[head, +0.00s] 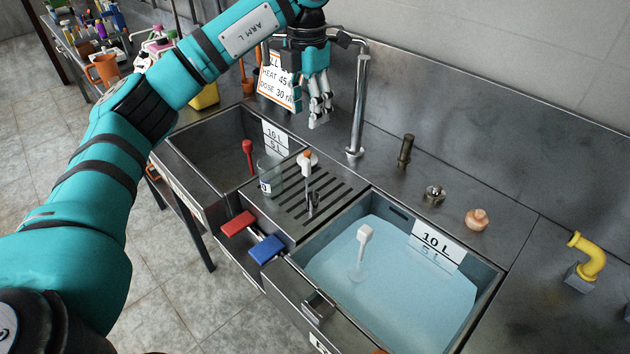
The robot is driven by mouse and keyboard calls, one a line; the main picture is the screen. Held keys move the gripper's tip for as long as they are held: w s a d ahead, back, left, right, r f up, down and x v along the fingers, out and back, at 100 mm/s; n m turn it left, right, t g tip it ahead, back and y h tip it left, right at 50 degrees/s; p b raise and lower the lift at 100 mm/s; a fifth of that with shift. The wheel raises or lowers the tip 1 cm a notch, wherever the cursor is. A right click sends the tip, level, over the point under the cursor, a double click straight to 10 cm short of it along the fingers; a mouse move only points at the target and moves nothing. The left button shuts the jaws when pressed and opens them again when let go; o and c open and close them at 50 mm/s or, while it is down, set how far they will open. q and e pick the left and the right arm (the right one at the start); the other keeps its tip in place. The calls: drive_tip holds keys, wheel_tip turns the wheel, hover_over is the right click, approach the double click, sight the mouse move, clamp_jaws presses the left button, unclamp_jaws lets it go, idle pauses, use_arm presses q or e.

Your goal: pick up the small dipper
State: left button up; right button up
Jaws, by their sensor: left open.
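A small upright tool with a white grip and orange tip (307,160) stands on the ribbed drainboard between the two basins; a thin rod runs down from it to a small steel cup, and it looks like the small dipper, though I cannot be certain. A white-handled tool (363,237) stands in the liquid of the right basin; its lower end is blurred by the liquid. My left gripper (320,117) is open and empty, fingers pointing down, above the back of the counter, behind and above the drainboard. It is apart from the dipper. My right gripper is out of view.
A glass jar (270,178) stands left of the dipper, and a red-handled tool (248,152) stands in the left basin. A tall faucet (358,110) rises close right of my gripper. A sign (275,82) is behind it. Red (238,224) and blue (267,249) levers stick out in front.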

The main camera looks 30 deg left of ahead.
use_arm(q)
drive_tip(key=p, duration=0.1)
hover_over(308, 165)
drive_tip(key=w, duration=0.1)
drive_tip(key=f, duration=0.6)
drive_tip(key=shift+w+a, duration=0.1)
drive_tip(key=shift+a, duration=0.3)
wheel_tip(308, 165, down, 3)
drive_tip(key=shift+w+f+p, duration=0.1)
drive_tip(key=shift+f+p, duration=0.1)
drive_tip(key=shift+p, duration=0.25)
drive_tip(key=shift+d+f, duration=0.1)
drive_tip(key=shift+f, duration=0.25)
wheel_tip(308, 165, down, 4)
drive_tip(key=shift+r+p, duration=0.2)
drive_tip(key=shift+p, duration=0.85)
drive_tip(key=shift+f, duration=0.45)
clamp_jaws()
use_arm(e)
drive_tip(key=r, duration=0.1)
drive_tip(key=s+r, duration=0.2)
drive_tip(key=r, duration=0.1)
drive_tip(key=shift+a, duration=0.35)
